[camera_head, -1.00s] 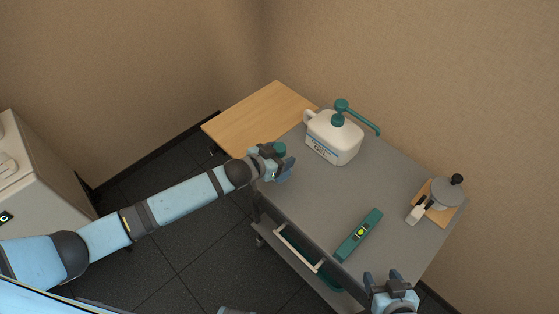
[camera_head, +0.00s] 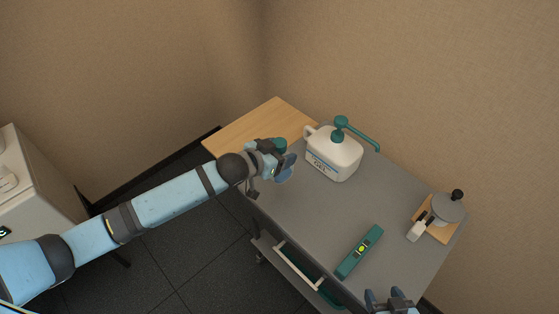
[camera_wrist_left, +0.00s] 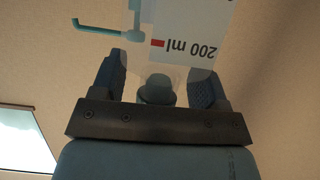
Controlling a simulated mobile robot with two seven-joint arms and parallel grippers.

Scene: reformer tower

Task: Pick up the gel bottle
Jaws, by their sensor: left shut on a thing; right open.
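My left gripper (camera_head: 285,164) is shut on a small teal-topped thing (camera_head: 279,145), apparently the gel bottle, by the left edge of the grey cart top. Its body is mostly hidden by the fingers in the head view. In the left wrist view, a see-through body (camera_wrist_left: 165,74) and a white label reading "200 ml" upside down (camera_wrist_left: 190,35) show at the fingers (camera_wrist_left: 158,78). A large white jug marked GEL (camera_head: 333,154), with a teal pump, stands upright to the right of the gripper. My right gripper (camera_head: 390,296) is open and empty at the bottom edge.
The grey cart top (camera_head: 310,215) has free room in its middle. A teal device (camera_head: 360,250) lies near its front edge. A grey lidded pot (camera_head: 447,208) stands on a wooden board at the right. A wooden table (camera_head: 250,120) adjoins behind; a pale cabinet (camera_head: 30,190) is at left.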

